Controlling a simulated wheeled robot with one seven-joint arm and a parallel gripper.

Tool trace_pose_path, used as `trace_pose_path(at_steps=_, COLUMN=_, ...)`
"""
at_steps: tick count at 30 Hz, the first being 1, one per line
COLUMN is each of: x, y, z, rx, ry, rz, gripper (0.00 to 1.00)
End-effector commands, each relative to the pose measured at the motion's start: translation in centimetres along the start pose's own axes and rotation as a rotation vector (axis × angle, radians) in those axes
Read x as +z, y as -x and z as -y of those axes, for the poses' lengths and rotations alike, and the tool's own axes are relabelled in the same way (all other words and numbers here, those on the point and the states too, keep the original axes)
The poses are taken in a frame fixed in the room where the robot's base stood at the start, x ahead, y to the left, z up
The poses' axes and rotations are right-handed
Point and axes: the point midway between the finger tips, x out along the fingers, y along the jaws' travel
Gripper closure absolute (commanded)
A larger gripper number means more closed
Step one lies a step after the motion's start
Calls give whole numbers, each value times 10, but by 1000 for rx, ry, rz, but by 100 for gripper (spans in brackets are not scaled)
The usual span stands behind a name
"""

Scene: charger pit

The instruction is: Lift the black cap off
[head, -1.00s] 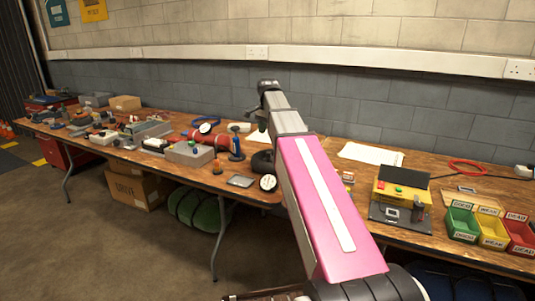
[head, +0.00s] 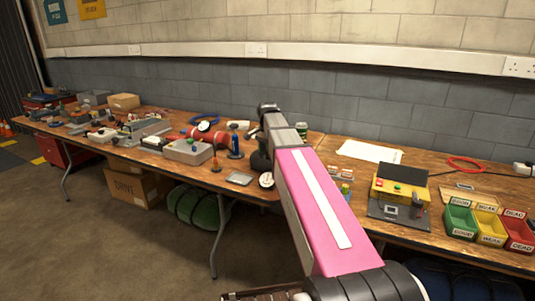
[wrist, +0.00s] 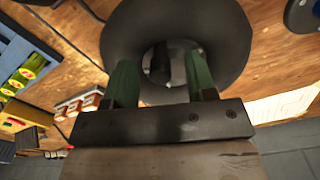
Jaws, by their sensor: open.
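A large dark round thing with a raised rim (wrist: 225,35) fills the upper middle of the wrist view; I take it to be the black cap. Its middle is a paler hollow with a dark upright shape inside, which I cannot make out. My gripper (wrist: 160,65) is open, its two green fingers apart over the near part of this hollow. I cannot tell whether the fingers touch anything. In the head view my arm hides most of this spot on the bench.
A blue upright tool (head: 235,145), a red cylinder (head: 205,134) and a grey box (head: 188,151) stand left of my arm. A white round dial (head: 266,181) lies close by. To the right are a yellow tester (head: 399,187), green (head: 459,220) and red bins (head: 520,234).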

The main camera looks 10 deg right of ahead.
Motion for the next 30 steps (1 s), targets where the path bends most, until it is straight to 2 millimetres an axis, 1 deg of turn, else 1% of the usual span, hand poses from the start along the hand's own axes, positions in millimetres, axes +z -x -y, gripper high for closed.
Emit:
trace_pose_path(at_steps=4, x=0, y=0, z=0, rx=0, ry=0, rz=0, gripper=49)
trace_pose_path(at_steps=5, x=0, y=0, z=0, rx=0, ry=0, rz=0, gripper=55)
trace_pose_path(at_steps=6, x=0, y=0, z=0, rx=0, ry=0, rz=0, gripper=68)
trace_pose_path(at_steps=8, x=0, y=0, z=0, rx=0, ry=0, rz=0, gripper=88)
trace_pose_path(at_steps=9, x=0, y=0, z=0, rx=0, ry=0, rz=0, gripper=100)
trace_pose_path(at_steps=18, x=0, y=1, z=0, rx=0, ry=0, rz=0, gripper=100)
trace_pose_path(at_steps=23, x=0, y=5, z=0, rx=0, ry=0, rz=0, gripper=100)
trace_pose_path(at_steps=26, x=0, y=12, z=0, rx=0, ry=0, rz=0, gripper=100)
trace_pose_path(at_steps=29, x=0, y=24, z=1, rx=-1, ry=0, rz=-1, gripper=100)
trace_pose_path(at_steps=30, x=0, y=30, z=1, rx=-2, ry=0, rz=-1, gripper=100)
